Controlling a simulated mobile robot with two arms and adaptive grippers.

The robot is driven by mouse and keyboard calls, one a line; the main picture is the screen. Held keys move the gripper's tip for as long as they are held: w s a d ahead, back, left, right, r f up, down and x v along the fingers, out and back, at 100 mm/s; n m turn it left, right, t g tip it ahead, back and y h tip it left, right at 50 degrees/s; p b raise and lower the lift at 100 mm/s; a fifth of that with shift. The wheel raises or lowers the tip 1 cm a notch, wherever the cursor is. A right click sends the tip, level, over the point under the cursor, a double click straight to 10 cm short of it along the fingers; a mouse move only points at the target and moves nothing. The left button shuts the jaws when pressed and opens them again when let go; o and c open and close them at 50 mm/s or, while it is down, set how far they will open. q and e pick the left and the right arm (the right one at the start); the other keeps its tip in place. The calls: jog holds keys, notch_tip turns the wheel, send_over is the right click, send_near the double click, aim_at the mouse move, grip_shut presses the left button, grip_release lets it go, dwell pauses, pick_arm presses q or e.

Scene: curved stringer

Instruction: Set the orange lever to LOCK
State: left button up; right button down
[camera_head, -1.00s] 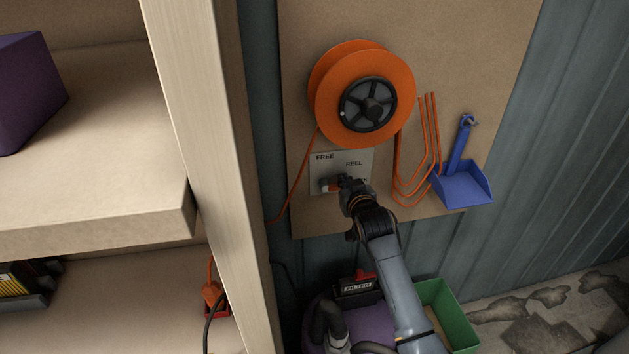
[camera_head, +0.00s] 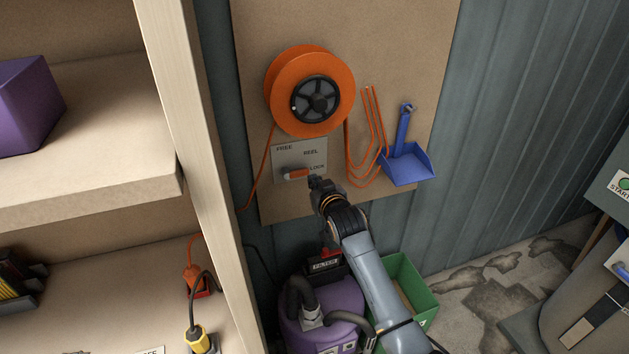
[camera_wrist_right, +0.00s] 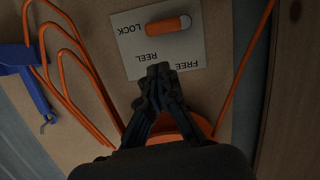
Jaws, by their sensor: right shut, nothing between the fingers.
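The orange lever (camera_head: 298,173) lies roughly level on a grey plate (camera_head: 287,154) marked FREE, REEL and LOCK. Its orange end points right, at the word LOCK, and its pale end is on the left. The lever also shows in the right wrist view (camera_wrist_right: 165,25), with its orange end beside LOCK. My right gripper (camera_head: 314,182) is shut and empty, just below and right of the lever. In the right wrist view its fingertips (camera_wrist_right: 160,72) appear apart from the lever. My left gripper is out of view.
An orange reel (camera_head: 309,92) hangs above the plate. Orange cable loops (camera_head: 365,150) and a blue dustpan (camera_head: 406,163) hang to the right. A wooden shelf post (camera_head: 190,130) stands left. A purple vacuum (camera_head: 330,310) and green bin (camera_head: 412,290) are below.

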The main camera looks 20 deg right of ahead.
jog(key=s+f+g+b, duration=0.1)
jog(key=s+f+g, duration=0.1)
jog(key=s+f, duration=0.8)
jog(key=s+f+n+g, duration=0.1)
jog(key=s+f+g, duration=0.2)
jog(key=f, duration=1.2)
jog(key=s+f+g+b, duration=0.1)
jog(key=s+f+g, duration=0.1)
jog(key=s+f, duration=0.8)
jog(key=s+f+g+b, duration=0.1)
jog(key=s+f+g, duration=0.3)
jog(key=s+f, duration=1.35)
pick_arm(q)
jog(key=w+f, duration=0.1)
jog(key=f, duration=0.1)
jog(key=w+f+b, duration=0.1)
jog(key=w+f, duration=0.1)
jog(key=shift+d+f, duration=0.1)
pick_arm(e)
jog(key=s+f+g, duration=0.1)
jog(key=s+f, duration=0.2)
jog(key=s, duration=0.8)
jog(key=s+f+g, duration=0.2)
jog(key=s+f, duration=0.2)
jog(key=s, duration=0.7)
jog(key=shift+s+d+n, duration=0.3)
jog(key=shift+s+d, duration=0.1)
